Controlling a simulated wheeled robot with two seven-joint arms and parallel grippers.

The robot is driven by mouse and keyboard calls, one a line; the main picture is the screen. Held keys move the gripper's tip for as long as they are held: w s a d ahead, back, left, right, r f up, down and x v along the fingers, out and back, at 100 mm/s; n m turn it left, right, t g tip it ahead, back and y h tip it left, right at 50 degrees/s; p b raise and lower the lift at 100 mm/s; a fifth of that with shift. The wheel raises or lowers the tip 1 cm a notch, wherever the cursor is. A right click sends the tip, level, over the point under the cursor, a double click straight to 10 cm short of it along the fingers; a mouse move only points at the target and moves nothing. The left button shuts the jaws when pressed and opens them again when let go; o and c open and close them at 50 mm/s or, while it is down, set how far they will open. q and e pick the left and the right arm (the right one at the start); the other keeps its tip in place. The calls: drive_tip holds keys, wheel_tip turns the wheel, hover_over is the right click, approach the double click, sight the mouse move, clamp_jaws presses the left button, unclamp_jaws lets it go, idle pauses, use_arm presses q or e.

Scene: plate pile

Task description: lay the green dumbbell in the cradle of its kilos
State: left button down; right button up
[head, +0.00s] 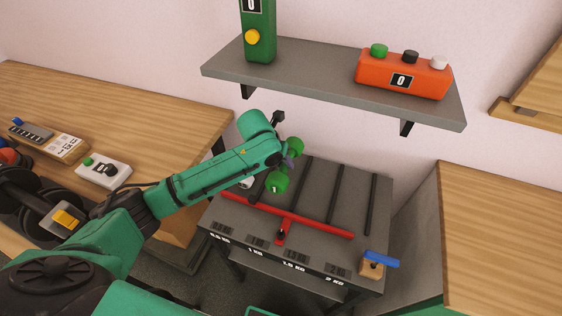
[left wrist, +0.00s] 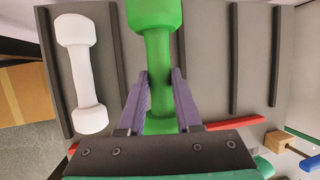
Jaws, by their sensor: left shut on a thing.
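The green dumbbell (head: 278,183) is held by my left gripper (head: 285,161) over the dark rack, with its long axis along the rails. In the left wrist view the two purple fingers (left wrist: 161,75) close on the handle of the green dumbbell (left wrist: 157,52). It lines up with the second slot from the left, behind the "1 KG" label (head: 255,251). A mark like "1" shows on its near end. I cannot tell whether it touches the rack (head: 325,236). A white dumbbell (left wrist: 80,70) lies in the leftmost slot. My right gripper is not in view.
A red bar (head: 320,225) with a handle crosses the rack front. A blue-handled wooden block (head: 372,265) sits at its right corner. The two right slots look empty. A grey shelf (head: 310,82) holds green and orange boxes above. Wooden counters (head: 120,105) flank the rack.

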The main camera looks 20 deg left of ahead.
sight(284, 171)
use_arm(q)
wheel_tip(284, 171, down, 4)
drive_tip(key=shift+p, duration=0.3)
drive_tip(key=shift+w+f, duration=0.2)
drive_tip(key=shift+w, duration=0.05)
drive_tip(key=shift+f, duration=0.2)
drive_tip(key=shift+f, duration=0.1)
drive_tip(key=c, duration=0.6)
unclamp_jaws()
drive_tip(key=shift+s+f, duration=0.1)
